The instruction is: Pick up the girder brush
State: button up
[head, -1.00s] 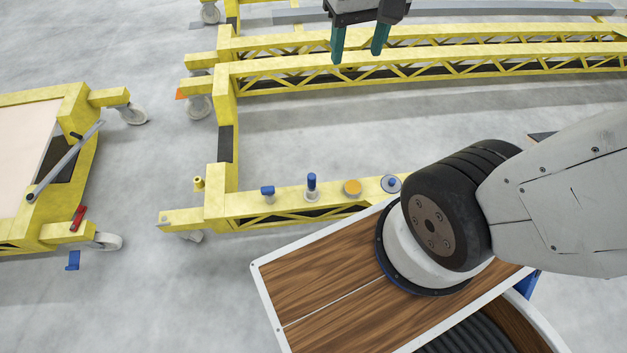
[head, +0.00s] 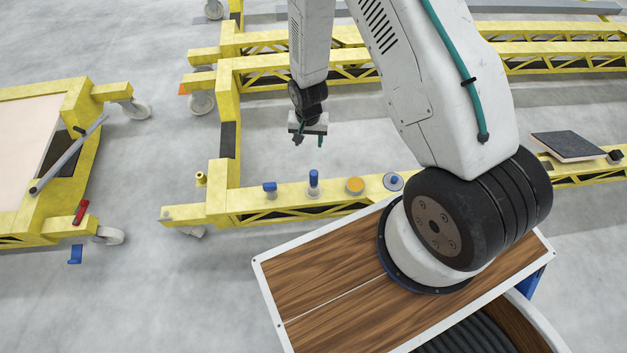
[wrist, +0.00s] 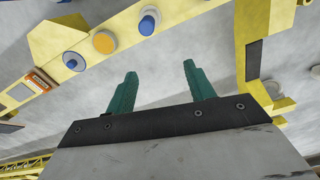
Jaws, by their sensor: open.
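On the near yellow girder (head: 290,205) stand several small things in a row. From left, they are a short blue-topped piece (head: 269,188), a taller upright blue-handled piece (head: 313,181), an orange-topped round tin (head: 354,186) and a pale disc with a blue centre (head: 393,181). I cannot tell for sure which is the girder brush; the two blue-topped pieces look most like brushes. My gripper (head: 309,140) hangs above and beyond the girder, apart from these things. In the wrist view its green fingers (wrist: 160,70) are spread and empty, with the blue handle (wrist: 148,22) above them.
A yellow trolley (head: 60,195) with a pale panel stands at left, carrying a red clamp-like piece (head: 80,212); a blue piece (head: 75,254) is below it. More yellow girders (head: 420,58) run behind. A dark-topped slab (head: 568,146) lies at right. Grey floor (head: 270,140) is open between girders.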

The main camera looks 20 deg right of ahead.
aim_at(314, 172)
jog(key=shift+m, duration=0.4)
jog(key=s+f, duration=0.1)
jog(key=f, duration=0.2)
jog(key=s+f, duration=0.1)
jog(key=f, duration=0.3)
jog(key=s+f, duration=0.1)
jog(key=f, duration=0.2)
jog(key=shift+s+a+f, duration=0.1)
jog(key=shift+s+f, duration=0.05)
jog(key=shift+s, duration=0.1)
notch_tip(314, 172, down, 7)
jog(key=shift+s+f, duration=0.1)
jog(key=c, duration=1.1)
jog(key=shift+o, duration=0.2)
jog(key=shift+r, duration=5.1)
